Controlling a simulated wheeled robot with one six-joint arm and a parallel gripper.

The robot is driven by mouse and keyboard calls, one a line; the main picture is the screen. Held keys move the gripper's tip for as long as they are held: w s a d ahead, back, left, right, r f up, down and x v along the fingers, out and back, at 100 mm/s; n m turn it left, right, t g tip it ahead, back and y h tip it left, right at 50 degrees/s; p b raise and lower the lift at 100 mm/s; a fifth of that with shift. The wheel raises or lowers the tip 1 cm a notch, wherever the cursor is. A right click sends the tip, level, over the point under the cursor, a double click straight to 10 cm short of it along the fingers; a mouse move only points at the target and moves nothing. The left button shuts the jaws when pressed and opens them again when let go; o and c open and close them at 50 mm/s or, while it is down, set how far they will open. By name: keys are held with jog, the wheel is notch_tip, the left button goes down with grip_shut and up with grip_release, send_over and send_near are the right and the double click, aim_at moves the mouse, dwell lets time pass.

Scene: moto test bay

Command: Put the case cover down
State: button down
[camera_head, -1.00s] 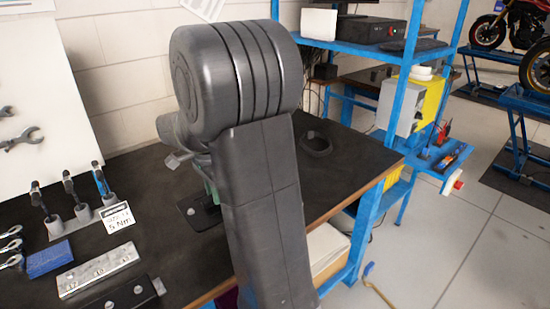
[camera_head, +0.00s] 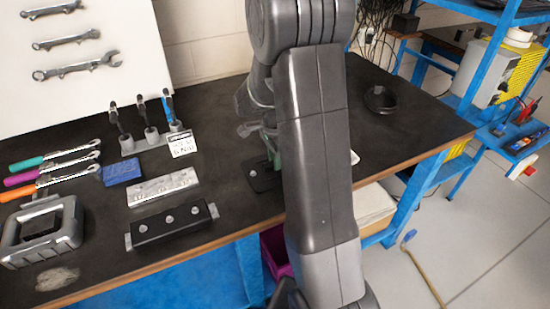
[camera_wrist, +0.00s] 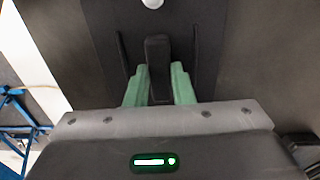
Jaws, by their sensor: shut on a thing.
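The case cover appears to be the dark flat plate (camera_head: 262,181) with a pale bolt head, at the middle of the bench. In the wrist view the dark plate (camera_wrist: 100,45) has a raised upright grip (camera_wrist: 158,60). My gripper (camera_wrist: 158,88) has green fingers shut on this grip, one on each side. In the head view my gripper (camera_head: 271,148) is mostly hidden behind my arm. The plate lies flat at or just above the bench top; I cannot tell whether it touches. Its right part is hidden.
On the dark bench (camera_head: 225,200), a black block with bolts (camera_head: 172,226), a metal bar (camera_head: 163,187), a blue block (camera_head: 121,172) and a tool stand (camera_head: 150,141) lie left of the plate. A black ring-shaped part (camera_head: 380,100) is at right. The bench's front edge is close.

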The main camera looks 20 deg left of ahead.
jog(key=shift+f, duration=0.1)
jog(key=c, duration=1.3)
grip_release()
jog(key=shift+o, duration=0.2)
notch_tip(320, 180, up, 12)
jog(key=shift+b, duration=0.4)
